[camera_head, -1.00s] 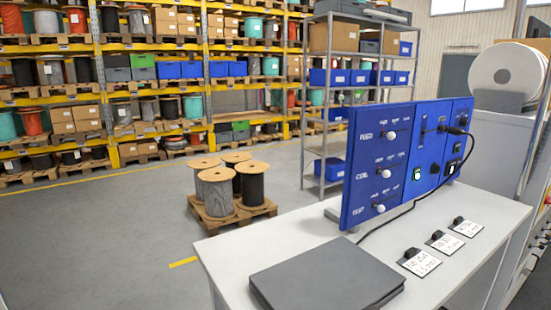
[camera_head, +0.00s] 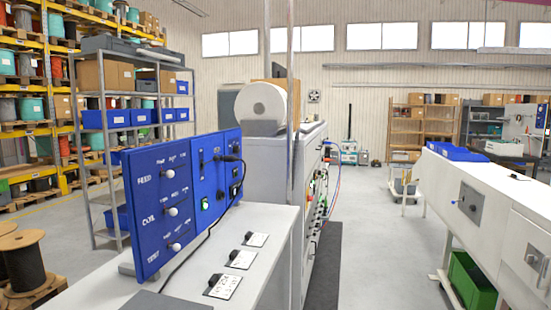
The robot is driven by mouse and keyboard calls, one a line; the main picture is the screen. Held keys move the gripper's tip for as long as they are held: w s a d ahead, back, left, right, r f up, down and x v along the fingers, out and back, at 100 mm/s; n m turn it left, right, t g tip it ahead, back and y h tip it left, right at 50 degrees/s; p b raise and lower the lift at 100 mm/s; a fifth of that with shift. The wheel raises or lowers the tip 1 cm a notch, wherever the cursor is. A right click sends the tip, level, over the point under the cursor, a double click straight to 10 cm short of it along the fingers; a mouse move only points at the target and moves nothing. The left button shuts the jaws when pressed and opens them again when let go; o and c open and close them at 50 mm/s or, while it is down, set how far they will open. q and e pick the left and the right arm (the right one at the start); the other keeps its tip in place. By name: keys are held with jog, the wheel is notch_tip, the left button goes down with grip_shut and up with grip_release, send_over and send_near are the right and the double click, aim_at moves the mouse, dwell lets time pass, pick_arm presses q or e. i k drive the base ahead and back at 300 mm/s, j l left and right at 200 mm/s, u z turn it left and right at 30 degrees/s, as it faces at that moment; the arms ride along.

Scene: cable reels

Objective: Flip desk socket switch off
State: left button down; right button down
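The blue control panel (camera_head: 186,196) stands upright on the white desk (camera_head: 262,222) at the left of the head view. Its left part bears white knobs with labels such as FEED, COIL and TEST. Its right part has small dark sockets or switches, a black plug with a cable (camera_head: 230,158) and a small lit green-white switch (camera_head: 205,204). I cannot tell which position any switch is in. Several black knobs on white labelled cards (camera_head: 241,259) lie along the desk. Neither of my grippers is in view.
A white machine with a large white reel (camera_head: 264,103) stands behind the desk. A dark mat (camera_head: 323,265) and open grey floor (camera_head: 365,225) lie to the right. A long white machine (camera_head: 480,200) is at far right. A grey shelf with blue bins (camera_head: 140,117) is behind the panel.

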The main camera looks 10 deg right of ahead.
aim_at(216, 158)
jog(key=i+l+z, duration=0.9)
jog(key=l, duration=0.15)
jog(key=i+l, duration=0.15)
jog(key=i, duration=0.4)
jog(key=i+l, duration=0.1)
jog(key=i, duration=0.4)
jog(key=i+u, duration=0.7)
jog(key=u, duration=0.2)
jog(key=i+l+u, duration=0.1)
jog(key=i+u, duration=0.2)
jog(key=u, duration=0.15)
jog(key=i+l+u, duration=0.1)
jog(key=i+u, duration=0.2)
jog(key=i+l+u, duration=0.25)
jog(key=k+j, duration=0.05)
jog(key=j, duration=0.05)
